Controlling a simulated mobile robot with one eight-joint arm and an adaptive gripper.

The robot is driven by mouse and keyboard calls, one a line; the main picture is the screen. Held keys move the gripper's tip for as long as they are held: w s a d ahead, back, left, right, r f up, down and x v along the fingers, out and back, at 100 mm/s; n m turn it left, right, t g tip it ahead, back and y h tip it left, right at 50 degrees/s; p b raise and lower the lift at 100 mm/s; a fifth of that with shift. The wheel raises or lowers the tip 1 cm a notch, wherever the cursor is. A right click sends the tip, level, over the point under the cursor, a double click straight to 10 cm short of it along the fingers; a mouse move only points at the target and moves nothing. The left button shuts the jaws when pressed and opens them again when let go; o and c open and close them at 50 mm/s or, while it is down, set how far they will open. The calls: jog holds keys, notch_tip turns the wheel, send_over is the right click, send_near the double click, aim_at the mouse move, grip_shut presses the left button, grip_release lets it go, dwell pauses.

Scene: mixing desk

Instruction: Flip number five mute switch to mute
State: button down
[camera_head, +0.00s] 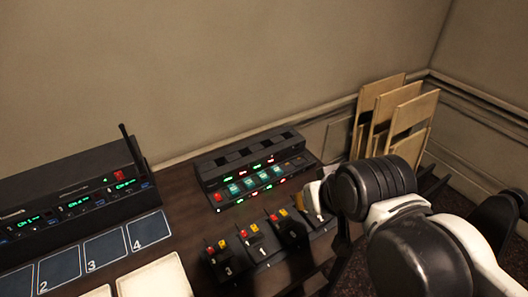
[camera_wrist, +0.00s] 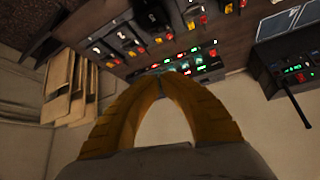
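A row of black switch modules with red and yellow buttons lines the desk's front edge, one (camera_head: 226,262) marked 3 and others (camera_head: 288,230) to its right. They also show along the top of the wrist view (camera_wrist: 128,38). I cannot read a number five on any of them, and my arm hides the right end of the row in the head view. My gripper (camera_head: 317,200) is above the right end of the row. In the wrist view its yellow fingers (camera_wrist: 167,73) arch together with tips meeting, and nothing shows between them.
A black console (camera_head: 250,172) with lit green and red displays stands behind the modules. A radio-like unit with an antenna (camera_head: 78,197) and numbered blue pads (camera_head: 103,252) are at the left.

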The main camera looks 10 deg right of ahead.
jog(key=w, duration=0.1)
jog(key=n+g+p, duration=0.4)
jog(key=g+p, duration=0.1)
send_over(285, 211)
jog(key=s, duration=0.2)
notch_tip(285, 211, down, 7)
jog(key=shift+d+f+y, duration=0.2)
jog(key=shift+d+y, duration=0.2)
jog(key=shift+t, duration=0.3)
jog(key=b+x, duration=0.2)
jog(key=x, duration=0.2)
jog(key=b+x, duration=0.2)
jog(key=x, duration=0.2)
jog(key=s+b+x, duration=0.1)
jog(key=b+x, duration=0.1)
jog(key=x, duration=0.2)
jog(key=shift+d+f, duration=0.1)
jog(key=shift+f, duration=0.9)
